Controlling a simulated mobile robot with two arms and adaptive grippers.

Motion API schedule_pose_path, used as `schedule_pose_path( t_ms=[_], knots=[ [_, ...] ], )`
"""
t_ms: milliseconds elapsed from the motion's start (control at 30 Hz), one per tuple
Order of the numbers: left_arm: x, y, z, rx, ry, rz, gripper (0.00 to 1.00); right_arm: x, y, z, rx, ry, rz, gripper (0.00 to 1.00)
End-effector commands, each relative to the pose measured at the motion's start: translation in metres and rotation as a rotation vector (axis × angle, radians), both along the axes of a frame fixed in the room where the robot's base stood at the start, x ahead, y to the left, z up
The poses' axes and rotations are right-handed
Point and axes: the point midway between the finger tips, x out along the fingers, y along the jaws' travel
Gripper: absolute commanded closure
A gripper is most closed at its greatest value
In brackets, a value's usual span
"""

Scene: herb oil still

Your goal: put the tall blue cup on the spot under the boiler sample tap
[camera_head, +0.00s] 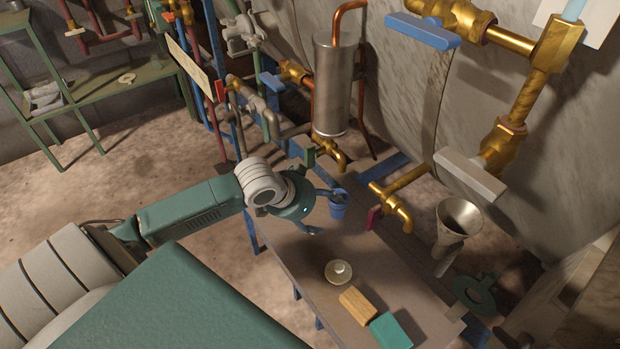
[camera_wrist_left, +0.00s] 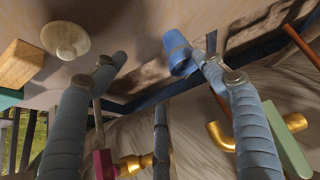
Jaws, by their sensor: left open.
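The blue cup (camera_head: 338,210) stands near the far left part of the bench. In the left wrist view the cup (camera_wrist_left: 178,52) is beside one fingertip; whether they touch I cannot tell. My left gripper (camera_head: 326,214) is open, with its fingers spread; one finger overlaps the cup's rim in the head view. In the left wrist view the space between the fingertips (camera_wrist_left: 160,70) is empty. A brass tap with a magenta handle (camera_head: 375,217) hangs over the bench, right of the cup. Another brass tap (camera_head: 332,148) with a green handle is behind the cup. No marked spot is clear.
On the bench (camera_head: 300,250) are a pale round dish (camera_head: 339,271), a wooden block (camera_head: 357,305) and a teal block (camera_head: 391,331). A metal funnel (camera_head: 458,218) stands at the right. Brass pipes and a steel cylinder (camera_head: 335,85) crowd the back. Bare bench lies between cup and dish.

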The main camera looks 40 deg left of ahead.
Motion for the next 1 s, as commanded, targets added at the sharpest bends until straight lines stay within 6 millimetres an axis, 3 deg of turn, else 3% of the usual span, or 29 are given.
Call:
schedule_pose_path(
  t_ms=[33,100,200,400,500,667,1000],
  knots=[
    [-0.02,-0.021,-0.021,-0.008,0.031,-0.013,0.29,0.0,0.0,0.0,0.0,0.0,0.0,0.63],
    [-0.05,-0.044,-0.047,0.003,0.069,-0.024,0.29,0.0,0.0,0.0,0.0,-0.001,0.0,0.63],
    [-0.096,-0.069,-0.076,0.03,0.13,-0.019,0.29,0.0,0.0,0.0,0.0,-0.001,0.0,0.63],
    [-0.175,-0.092,-0.106,0.084,0.258,0.033,0.29,0.0,0.0,0.0,0.0,0.0,0.0,0.63],
    [-0.202,-0.094,-0.112,0.105,0.309,0.06,0.29,0.0,0.0,0.0,0.0,0.0,0.0,0.63],
    [-0.219,-0.094,-0.114,0.123,0.343,0.078,0.29,0.0,0.0,0.0,0.0,0.0,-0.001,0.63],
    [-0.219,-0.094,-0.114,0.124,0.343,0.078,0.29,0.0,0.0,0.0,0.0,0.0,0.0,0.63]
  ],
)
